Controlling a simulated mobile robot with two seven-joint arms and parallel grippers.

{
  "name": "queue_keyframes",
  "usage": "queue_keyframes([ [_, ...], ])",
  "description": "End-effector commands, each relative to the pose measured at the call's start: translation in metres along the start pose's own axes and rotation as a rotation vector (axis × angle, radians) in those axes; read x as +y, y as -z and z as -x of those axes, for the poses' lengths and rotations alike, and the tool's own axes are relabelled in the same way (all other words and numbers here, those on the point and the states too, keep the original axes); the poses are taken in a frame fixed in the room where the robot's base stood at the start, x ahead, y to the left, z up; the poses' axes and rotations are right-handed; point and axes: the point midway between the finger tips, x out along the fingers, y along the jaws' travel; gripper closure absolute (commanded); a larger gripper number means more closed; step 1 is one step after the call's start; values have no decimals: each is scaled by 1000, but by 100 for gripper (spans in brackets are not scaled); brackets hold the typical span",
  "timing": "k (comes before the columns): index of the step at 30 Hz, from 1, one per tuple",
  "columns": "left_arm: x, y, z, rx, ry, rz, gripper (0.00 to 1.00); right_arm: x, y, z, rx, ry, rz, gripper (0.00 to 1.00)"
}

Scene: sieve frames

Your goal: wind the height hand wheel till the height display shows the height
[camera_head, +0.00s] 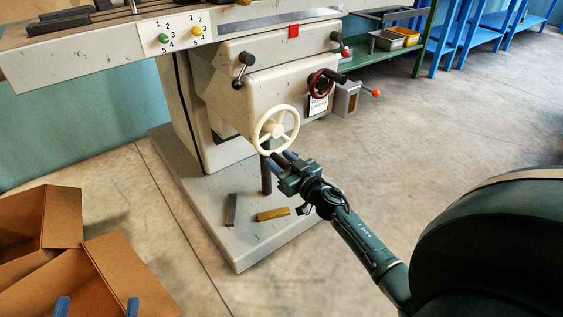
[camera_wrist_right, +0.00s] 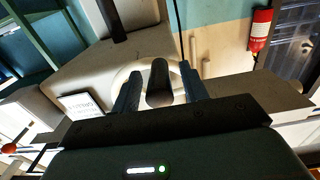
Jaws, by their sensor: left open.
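The cream hand wheel (camera_head: 291,119) is on the front of the grey machine. A smaller dark red hand wheel (camera_head: 314,84) sits above it to the right. A white card (camera_head: 318,105) hangs below the red wheel, its text too small to read; I cannot tell whether it is the height display. My right gripper (camera_head: 279,157) is at the lower rim of the cream wheel. In the right wrist view a dark round handle (camera_wrist_right: 158,84) stands between its fingers, with narrow gaps on both sides. My left gripper (camera_head: 97,307) is open and empty, its blue fingertips far apart.
Open cardboard boxes (camera_head: 40,222) stand at the lower left near my left gripper. A dark bar (camera_head: 231,209) and a brass block (camera_head: 273,214) lie on the machine base. Crank handles (camera_head: 243,70) project above the cream wheel. The floor at right is clear.

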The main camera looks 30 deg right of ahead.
Motion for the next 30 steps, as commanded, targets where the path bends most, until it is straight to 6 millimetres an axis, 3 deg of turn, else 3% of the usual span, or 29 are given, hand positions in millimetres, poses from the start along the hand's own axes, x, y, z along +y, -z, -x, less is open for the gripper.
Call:
queue_keyframes([
  [16,2,-6,2,-12,-3,1,27,0,0,0,0,0,0,100],
  [30,0,0,1,-12,-2,-9,27,-2,2,0,0,0,-26,100],
])
